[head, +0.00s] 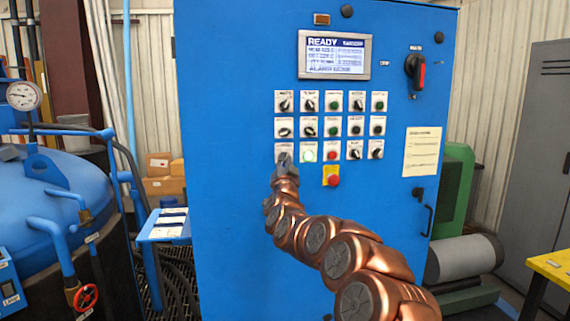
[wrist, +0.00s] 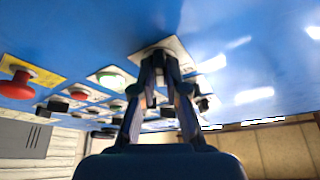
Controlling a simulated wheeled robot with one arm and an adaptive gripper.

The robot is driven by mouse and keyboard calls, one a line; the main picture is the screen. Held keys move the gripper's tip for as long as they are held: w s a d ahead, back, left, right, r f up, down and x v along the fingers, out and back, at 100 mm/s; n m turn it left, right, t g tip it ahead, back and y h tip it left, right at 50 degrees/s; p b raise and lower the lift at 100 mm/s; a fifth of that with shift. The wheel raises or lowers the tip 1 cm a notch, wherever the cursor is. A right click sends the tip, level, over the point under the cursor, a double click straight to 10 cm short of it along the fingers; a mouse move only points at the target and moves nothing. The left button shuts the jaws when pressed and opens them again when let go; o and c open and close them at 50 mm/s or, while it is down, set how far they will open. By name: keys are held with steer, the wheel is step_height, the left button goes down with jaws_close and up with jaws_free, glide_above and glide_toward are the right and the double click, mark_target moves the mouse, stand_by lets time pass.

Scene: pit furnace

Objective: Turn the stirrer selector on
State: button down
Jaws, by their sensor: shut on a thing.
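The blue control cabinet (head: 235,220) carries rows of small selectors and buttons on white plates. My gripper (head: 284,160) is at the left end of the bottom row, its fingers shut on the selector there. In the wrist view my gripper (wrist: 160,65) reaches to that selector's white plate (wrist: 178,50). The fingers hide the knob, so I cannot tell which way it points. The label on its plate is too small to read, so I cannot confirm it is the stirrer selector.
Just right of my gripper is a lit green-white button (head: 309,152), then a red button (head: 331,153). A red mushroom button (head: 333,181) on yellow sits below. The display (head: 335,55) reads READY. A blue vessel (head: 50,205) stands at the left.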

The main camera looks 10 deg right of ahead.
stand_by(0.4)
steer(key=c, duration=1.2)
jaws_free()
steer(key=v, duration=1.2)
